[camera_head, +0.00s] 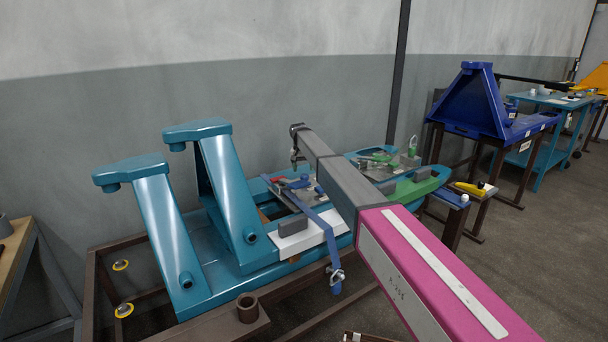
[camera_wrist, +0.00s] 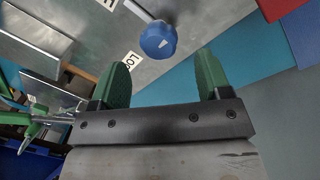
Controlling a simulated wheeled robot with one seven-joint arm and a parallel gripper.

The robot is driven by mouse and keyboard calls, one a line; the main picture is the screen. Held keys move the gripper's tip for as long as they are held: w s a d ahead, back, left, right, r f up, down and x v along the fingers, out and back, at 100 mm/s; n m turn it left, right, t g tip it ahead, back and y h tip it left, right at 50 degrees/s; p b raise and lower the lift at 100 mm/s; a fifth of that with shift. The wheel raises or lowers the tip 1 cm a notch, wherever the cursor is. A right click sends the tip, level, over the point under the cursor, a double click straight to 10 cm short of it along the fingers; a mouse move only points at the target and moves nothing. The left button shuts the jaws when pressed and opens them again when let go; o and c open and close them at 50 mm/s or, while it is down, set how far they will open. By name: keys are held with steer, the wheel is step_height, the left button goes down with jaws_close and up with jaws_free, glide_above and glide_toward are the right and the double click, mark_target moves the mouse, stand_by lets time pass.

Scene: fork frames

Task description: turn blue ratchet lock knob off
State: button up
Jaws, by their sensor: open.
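A round blue knob (camera_wrist: 158,40) on a thin metal rod shows at the top middle of the wrist view, above a grey metal plate. A white label with black letters (camera_wrist: 131,64) lies on the plate beside it. My gripper (camera_wrist: 163,68) has its two green fingers spread wide with nothing between them. The knob is just beyond the fingertips, roughly in line with the gap, and apart from them. In the head view my gripper (camera_head: 296,162) hangs above the teal fixture (camera_head: 240,277), near its metal plate.
Two teal slanted posts (camera_head: 165,230) rise at the left of the fixture. A green part (camera_head: 418,188) lies to the right. A blue stand (camera_head: 480,105) is farther back.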

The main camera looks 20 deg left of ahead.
step_height(320, 180, up, 7)
steer(key=shift+a+f, duration=0.2)
steer(key=shift+a, duration=0.2)
steer(key=shift+d, duration=0.15)
